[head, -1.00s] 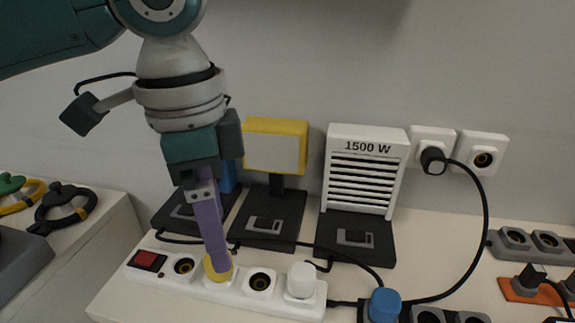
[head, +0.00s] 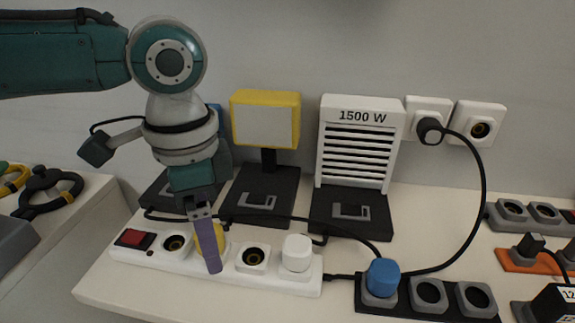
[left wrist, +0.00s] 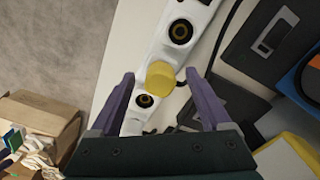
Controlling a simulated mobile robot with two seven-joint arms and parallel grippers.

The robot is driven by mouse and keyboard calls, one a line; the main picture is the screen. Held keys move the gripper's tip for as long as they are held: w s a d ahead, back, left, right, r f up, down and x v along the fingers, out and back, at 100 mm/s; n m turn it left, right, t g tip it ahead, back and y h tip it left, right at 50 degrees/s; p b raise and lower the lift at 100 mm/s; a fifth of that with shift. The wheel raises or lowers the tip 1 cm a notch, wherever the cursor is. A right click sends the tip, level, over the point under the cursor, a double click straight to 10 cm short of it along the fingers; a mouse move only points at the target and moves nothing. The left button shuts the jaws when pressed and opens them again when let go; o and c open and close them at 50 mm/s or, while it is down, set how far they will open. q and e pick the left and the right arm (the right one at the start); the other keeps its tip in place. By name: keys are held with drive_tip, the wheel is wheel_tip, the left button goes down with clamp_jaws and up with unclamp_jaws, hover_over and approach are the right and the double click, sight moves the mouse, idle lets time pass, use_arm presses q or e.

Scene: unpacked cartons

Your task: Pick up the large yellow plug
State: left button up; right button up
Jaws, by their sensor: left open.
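The large yellow plug (head: 221,236) sits in the white power strip (head: 128,256), partly hidden by a purple finger in the head view. In the left wrist view the yellow plug (left wrist: 160,75) shows as a round top on the strip between two sockets. My left gripper (head: 213,266) reaches down over the strip at the plug. In the left wrist view the left gripper (left wrist: 160,77) is open, with one purple finger on each side of the plug and visible gaps between. I cannot tell how deep the fingers reach. My right gripper is not in view.
A white plug (head: 297,253) stands on the same strip, right of the yellow one. A blue plug (head: 383,277) is in a black strip. A yellow-framed lamp (head: 265,122) and a white heater (head: 357,145) stand behind. A black cable (head: 300,241) runs behind the strip.

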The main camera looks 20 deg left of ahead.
use_arm(q)
clamp_jaws()
idle(0.7)
